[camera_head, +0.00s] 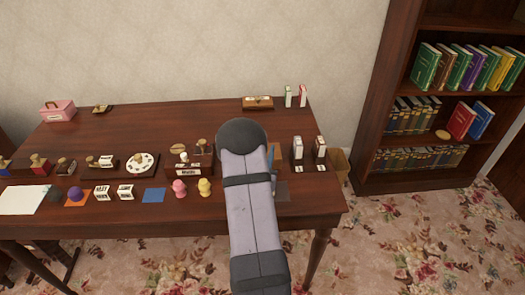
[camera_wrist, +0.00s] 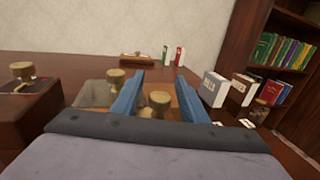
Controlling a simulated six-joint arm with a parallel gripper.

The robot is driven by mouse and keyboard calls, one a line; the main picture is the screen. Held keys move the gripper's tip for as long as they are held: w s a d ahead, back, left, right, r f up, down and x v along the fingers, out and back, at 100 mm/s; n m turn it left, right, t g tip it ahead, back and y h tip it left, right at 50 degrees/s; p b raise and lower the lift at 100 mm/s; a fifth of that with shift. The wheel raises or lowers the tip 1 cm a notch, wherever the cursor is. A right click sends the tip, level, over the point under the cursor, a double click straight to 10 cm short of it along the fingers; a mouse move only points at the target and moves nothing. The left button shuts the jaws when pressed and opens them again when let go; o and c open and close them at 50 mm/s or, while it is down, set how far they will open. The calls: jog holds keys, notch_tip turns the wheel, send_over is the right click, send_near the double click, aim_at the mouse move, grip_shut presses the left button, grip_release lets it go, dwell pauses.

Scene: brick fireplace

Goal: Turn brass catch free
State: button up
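My gripper (camera_wrist: 160,78) has two blue fingers standing apart, with a gap between them. Between them shows a brass knob (camera_wrist: 160,99) on a wooden piece; I cannot tell whether the fingers touch it. Another brass knob (camera_wrist: 116,75) stands just left of the left finger, and a third (camera_wrist: 23,70) is further left on a dark block. A wooden box (camera_head: 258,102) with a small brass-coloured piece on its front lies at the back of the table; it also shows in the wrist view (camera_wrist: 137,59). Which of these is the catch is unclear. In the head view my arm hides most of the gripper.
Two white-fronted blocks (camera_wrist: 214,90) (camera_wrist: 240,88) stand right of the fingers. Stamps, a white dial (camera_head: 141,163) and pink and yellow figures (camera_head: 179,187) (camera_head: 205,186) crowd the left and middle of the table (camera_head: 110,232). The back middle is mostly clear. A bookcase (camera_head: 388,60) stands right.

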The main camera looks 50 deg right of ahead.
jog(key=shift+b+v, duration=0.55)
jog(key=shift+v, duration=2.75)
jog(key=shift+r, duration=0.15)
jog(key=shift+w+d+r, duration=0.1)
jog(key=shift+d+r, duration=0.05)
jog(key=shift+r, duration=0.05)
jog(key=r+m+g+h, duration=0.1)
jog(key=r+g, duration=0.1)
jog(key=w+r+m+g+h, duration=0.1)
jog(key=r+m+g, duration=0.1)
jog(key=r+m+g+h, duration=0.1)
jog(key=r+g, duration=0.2)
jog(key=shift+w+d+p, duration=0.2)
jog(key=shift+p, duration=0.2)
jog(key=f, duration=0.2)
jog(key=f+m+g, duration=0.1)
jog(key=f, duration=0.2)
jog(key=f+m+g, duration=0.1)
jog(key=f, duration=0.2)
jog(key=shift+a+y, duration=0.3)
jog(key=shift+a, duration=0.1)
jog(key=d, duration=0.2)
jog(key=d+p, duration=0.1)
jog(key=d, duration=0.2)
jog(key=shift+d+r, duration=0.2)
jog(key=shift+d, duration=0.9)
